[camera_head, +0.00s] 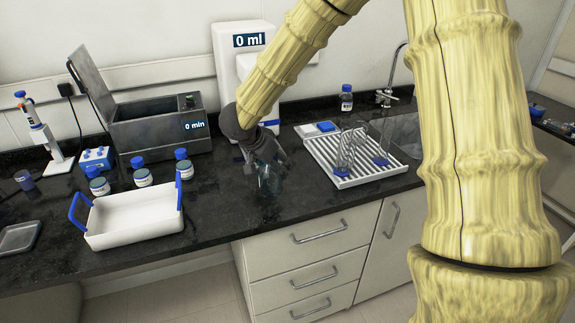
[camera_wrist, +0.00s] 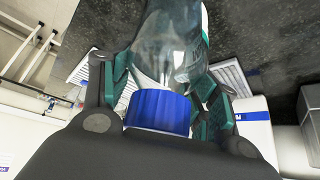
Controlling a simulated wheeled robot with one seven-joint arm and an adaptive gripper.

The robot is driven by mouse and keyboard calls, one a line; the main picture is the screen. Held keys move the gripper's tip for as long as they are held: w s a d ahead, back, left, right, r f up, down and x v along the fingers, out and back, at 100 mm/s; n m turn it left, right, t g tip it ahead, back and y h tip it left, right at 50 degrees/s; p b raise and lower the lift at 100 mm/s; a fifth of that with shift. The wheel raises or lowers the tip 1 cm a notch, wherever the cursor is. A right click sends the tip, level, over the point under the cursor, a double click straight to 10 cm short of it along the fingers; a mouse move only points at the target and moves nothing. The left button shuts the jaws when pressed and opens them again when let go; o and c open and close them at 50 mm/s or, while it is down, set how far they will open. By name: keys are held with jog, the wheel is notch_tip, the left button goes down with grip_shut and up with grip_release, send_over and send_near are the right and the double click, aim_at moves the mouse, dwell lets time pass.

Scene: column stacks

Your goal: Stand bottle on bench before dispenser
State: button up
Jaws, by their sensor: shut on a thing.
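A clear, teal-tinted glass bottle (camera_head: 270,181) hangs below my gripper (camera_head: 266,154) at the front middle of the dark bench (camera_head: 225,207). In the wrist view, my gripper (camera_wrist: 165,95) is shut on the bottle (camera_wrist: 172,45) near its blue cap (camera_wrist: 158,111), with green finger pads on both sides. Whether the bottle's base touches the bench cannot be told. The white dispenser (camera_head: 228,58), reading "0 ml", stands against the wall behind my gripper. My arm and gripper hide its lower part.
Left are a white tray (camera_head: 132,226) with blue handles, several blue-capped jars (camera_head: 142,177) and an open grey bath (camera_head: 160,133) reading "0 min". Right is a ribbed drying rack (camera_head: 350,175) with upturned glassware, beside the sink (camera_head: 403,131). A small capped bottle (camera_head: 347,100) stands behind.

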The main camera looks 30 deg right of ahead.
jog(key=d+f, duration=0.2)
jog(key=w+d+f+p, duration=0.1)
jog(key=d+f, duration=0.1)
jog(key=d, duration=0.1)
jog(key=shift+w+d, duration=0.2)
jog(key=shift+s, duration=0.1)
dwell(0.4)
jog(key=shift+f, duration=0.1)
jog(key=o, duration=1.5)
